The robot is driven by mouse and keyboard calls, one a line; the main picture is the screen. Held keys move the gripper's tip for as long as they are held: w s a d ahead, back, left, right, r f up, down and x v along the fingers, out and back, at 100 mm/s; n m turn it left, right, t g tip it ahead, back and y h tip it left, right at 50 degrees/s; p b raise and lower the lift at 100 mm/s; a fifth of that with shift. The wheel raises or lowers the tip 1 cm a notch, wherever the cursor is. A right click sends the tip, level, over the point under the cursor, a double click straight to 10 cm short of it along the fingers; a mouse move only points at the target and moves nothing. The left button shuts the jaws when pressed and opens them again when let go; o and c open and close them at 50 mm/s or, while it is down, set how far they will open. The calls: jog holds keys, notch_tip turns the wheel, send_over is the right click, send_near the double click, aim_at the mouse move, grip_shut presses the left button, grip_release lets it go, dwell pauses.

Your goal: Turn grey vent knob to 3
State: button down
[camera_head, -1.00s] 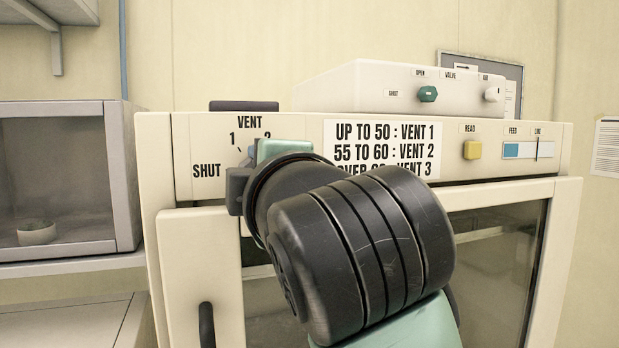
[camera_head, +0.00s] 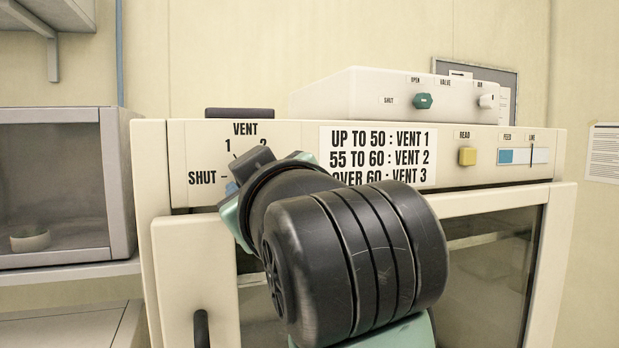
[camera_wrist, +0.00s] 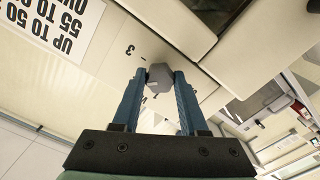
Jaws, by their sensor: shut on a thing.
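The grey vent knob (camera_wrist: 158,77) is a small six-sided knob on the cream panel, seen in the wrist view. My gripper (camera_wrist: 159,73) has its two blue fingers on either side of it and is shut on it. A printed 3 with a short tick beside it shows up and left of the knob in that view. I cannot tell where the knob points. In the head view my wrist hides the knob and the 3. The vent label (camera_head: 245,129), 1, 2 and SHUT show around my gripper (camera_head: 231,188).
A sign (camera_head: 378,155) gives vent settings by range. A yellow READ button (camera_head: 467,156) and a blue-white gauge (camera_head: 523,155) are to the right. A white box with a green knob (camera_head: 422,101) stands on top. The oven door handle (camera_head: 201,328) is below.

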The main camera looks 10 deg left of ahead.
jog(key=shift+m+p, duration=0.75)
jog(key=shift+m, duration=3.45)
jog(key=shift+c, duration=2.2)
grip_release()
jog(key=shift+s, duration=0.15)
jog(key=p+v, duration=0.1)
jog(key=v, duration=1.1)
jog(key=shift+s+d, duration=0.25)
